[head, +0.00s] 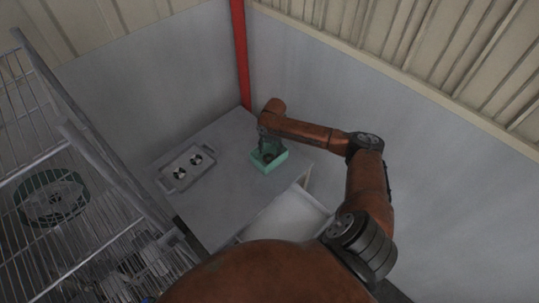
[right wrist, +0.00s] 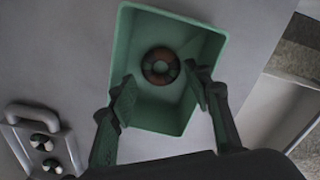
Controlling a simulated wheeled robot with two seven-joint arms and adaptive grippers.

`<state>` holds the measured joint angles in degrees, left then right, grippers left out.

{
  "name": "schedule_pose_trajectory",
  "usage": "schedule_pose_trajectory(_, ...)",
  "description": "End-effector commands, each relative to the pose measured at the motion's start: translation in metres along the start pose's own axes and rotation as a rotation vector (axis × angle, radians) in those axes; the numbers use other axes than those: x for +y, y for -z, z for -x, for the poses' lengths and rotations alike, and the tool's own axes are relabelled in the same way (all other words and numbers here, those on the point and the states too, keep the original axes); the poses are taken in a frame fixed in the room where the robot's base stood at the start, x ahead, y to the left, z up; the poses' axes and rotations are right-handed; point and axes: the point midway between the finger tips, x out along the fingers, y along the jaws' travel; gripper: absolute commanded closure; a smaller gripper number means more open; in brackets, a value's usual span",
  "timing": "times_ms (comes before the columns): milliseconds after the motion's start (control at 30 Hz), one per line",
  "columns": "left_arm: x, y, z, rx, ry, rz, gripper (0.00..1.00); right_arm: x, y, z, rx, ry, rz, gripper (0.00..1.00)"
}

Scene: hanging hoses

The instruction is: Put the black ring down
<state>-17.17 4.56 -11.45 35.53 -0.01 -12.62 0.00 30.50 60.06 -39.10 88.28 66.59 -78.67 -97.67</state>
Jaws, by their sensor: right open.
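A dark ring (right wrist: 160,53) with reddish-brown patches lies flat on the floor of a green bin (right wrist: 215,50), in the right wrist view. The bin (head: 270,167) stands on the grey table in the head view, where the ring is too small to make out clearly. My right gripper (head: 265,142) is over the bin, pointing down. In the right wrist view its two fingers (right wrist: 159,80) are spread wide, with nothing between them; the ring shows beyond the fingertips, apart from them. My left gripper is not in view.
A grey tray (head: 170,183) with handles and two black-and-white round pieces sits left of the bin on the table (head: 222,205). A wire rack (head: 75,135) stands at the left. A red post (head: 241,50) and walls close off the back.

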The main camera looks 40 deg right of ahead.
Motion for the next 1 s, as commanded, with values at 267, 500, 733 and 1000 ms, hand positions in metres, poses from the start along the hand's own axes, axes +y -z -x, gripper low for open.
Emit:
schedule_pose_trajectory(267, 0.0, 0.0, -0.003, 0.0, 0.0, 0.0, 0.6, 0.0, -0.001, 0.059, -0.002, -0.001, 0.0, 0.54)
schedule_pose_trajectory(500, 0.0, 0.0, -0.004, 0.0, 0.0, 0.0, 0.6, 0.0, 0.0, 0.084, 0.0, -0.001, -0.001, 0.54)
schedule_pose_trajectory(733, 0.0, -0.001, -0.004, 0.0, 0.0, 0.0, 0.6, 0.0, 0.0, 0.087, 0.001, 0.0, -0.001, 0.54)
schedule_pose_trajectory(1000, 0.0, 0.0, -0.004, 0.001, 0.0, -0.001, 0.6, 0.001, 0.001, 0.086, 0.001, 0.001, 0.001, 0.54)
